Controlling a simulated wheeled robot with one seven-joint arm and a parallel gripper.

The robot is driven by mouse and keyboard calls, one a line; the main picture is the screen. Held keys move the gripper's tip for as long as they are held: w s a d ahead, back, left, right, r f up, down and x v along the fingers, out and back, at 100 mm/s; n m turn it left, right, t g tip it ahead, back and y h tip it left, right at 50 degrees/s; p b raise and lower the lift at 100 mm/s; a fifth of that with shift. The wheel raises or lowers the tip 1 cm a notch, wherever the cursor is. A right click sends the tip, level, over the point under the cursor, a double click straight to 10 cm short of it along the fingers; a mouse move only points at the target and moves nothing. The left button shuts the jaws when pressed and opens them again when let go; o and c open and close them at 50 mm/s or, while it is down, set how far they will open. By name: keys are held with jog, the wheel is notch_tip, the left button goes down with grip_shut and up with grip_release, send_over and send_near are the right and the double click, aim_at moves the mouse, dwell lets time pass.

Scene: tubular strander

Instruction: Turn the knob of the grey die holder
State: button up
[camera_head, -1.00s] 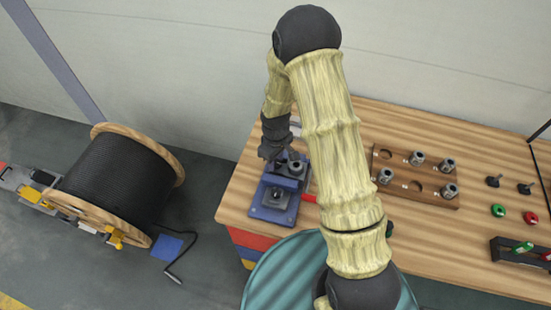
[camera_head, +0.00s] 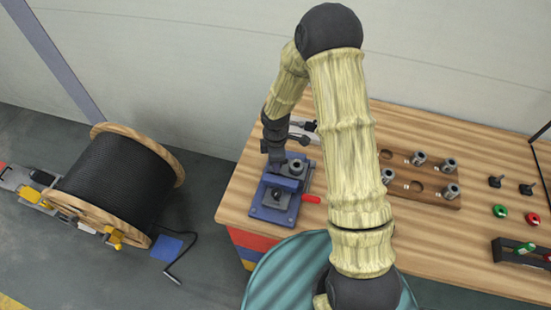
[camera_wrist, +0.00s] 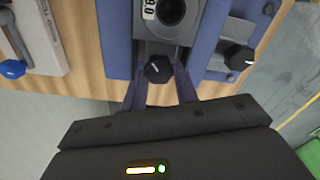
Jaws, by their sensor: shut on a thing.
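The grey die holder (camera_wrist: 168,32) sits in a blue fixture (camera_wrist: 117,45), with a dark round opening and a white label on it. Its black knob (camera_wrist: 158,68) faces my wrist camera. My gripper (camera_wrist: 160,88) is shut on this knob, with one finger on each side of it. In the head view my gripper (camera_head: 276,160) reaches down to the back left side of the blue fixture (camera_head: 268,213), beside the grey die holder (camera_head: 296,167). The knob itself is hidden there.
A wooden rack (camera_head: 432,198) holds several metal dies.

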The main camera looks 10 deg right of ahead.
jog(key=n+p, duration=0.1)
jog(key=n, duration=0.3)
jog(key=shift+r+n, duration=0.15)
jog(key=shift+n, duration=0.15)
jog(key=shift+n+p, duration=1.05)
jog(key=shift+n, duration=1.25)
jog(key=shift+d, duration=0.1)
jog(key=o, duration=1)
jog(key=shift+s, duration=0.1)
jog(key=shift+s+f, duration=0.15)
jog(key=shift+f, duration=0.1)
jog(key=shift+f, duration=0.1)
